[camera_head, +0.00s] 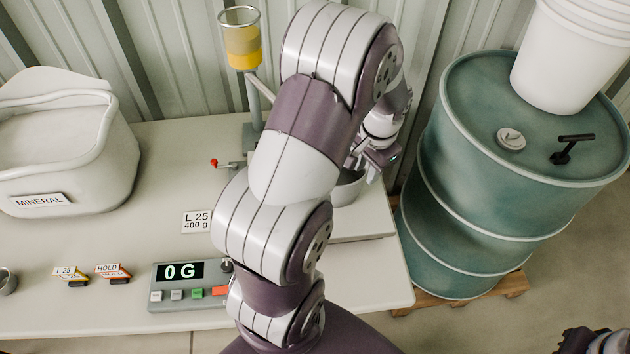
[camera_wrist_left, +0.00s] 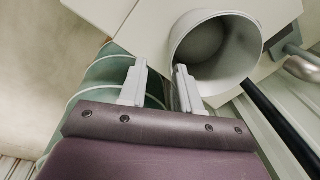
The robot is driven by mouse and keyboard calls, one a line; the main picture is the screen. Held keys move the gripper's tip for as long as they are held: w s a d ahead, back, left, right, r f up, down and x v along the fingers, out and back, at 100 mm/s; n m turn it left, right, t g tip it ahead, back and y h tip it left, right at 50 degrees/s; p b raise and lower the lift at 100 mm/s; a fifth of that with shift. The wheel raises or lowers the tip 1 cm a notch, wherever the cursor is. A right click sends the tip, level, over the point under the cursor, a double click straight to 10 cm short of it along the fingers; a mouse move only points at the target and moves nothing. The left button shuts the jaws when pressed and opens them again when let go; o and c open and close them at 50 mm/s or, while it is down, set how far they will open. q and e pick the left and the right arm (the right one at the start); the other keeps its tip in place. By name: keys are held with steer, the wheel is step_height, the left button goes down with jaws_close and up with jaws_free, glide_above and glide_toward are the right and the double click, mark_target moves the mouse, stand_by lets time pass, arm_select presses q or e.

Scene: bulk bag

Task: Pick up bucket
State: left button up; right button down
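A small light-grey bucket (camera_head: 347,187) stands at the right end of the table, on a pale platform, partly hidden behind my left arm. In the left wrist view the bucket (camera_wrist_left: 212,48) shows its round open mouth, and it looks empty.
A teal drum (camera_head: 485,210) stands right of the table with a large white pail (camera_head: 570,55) on top. A mineral bin (camera_head: 115,170) is on the left. A stand holds a yellow-filled cup (camera_head: 243,45).

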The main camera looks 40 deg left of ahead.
mark_target(353, 192)
arm_select(q)
steer(key=a+f+p, duration=0.1)
steer(key=f, duration=0.3)
steer(key=w+a+f, duration=0.1)
steer(key=f, duration=0.3)
steer(key=a+f+p, duration=0.1)
steer(key=a+f, duration=0.1)
steer(key=f, duration=0.3)
steer(key=shift+w+f+p, duration=0.1)
steer(key=shift+w+p, duration=0.2)
steer(key=shift+w, duration=0.1)
steer(key=shift+w+f, duration=0.1)
steer(key=shift+f, duration=0.2)
jaws_close()
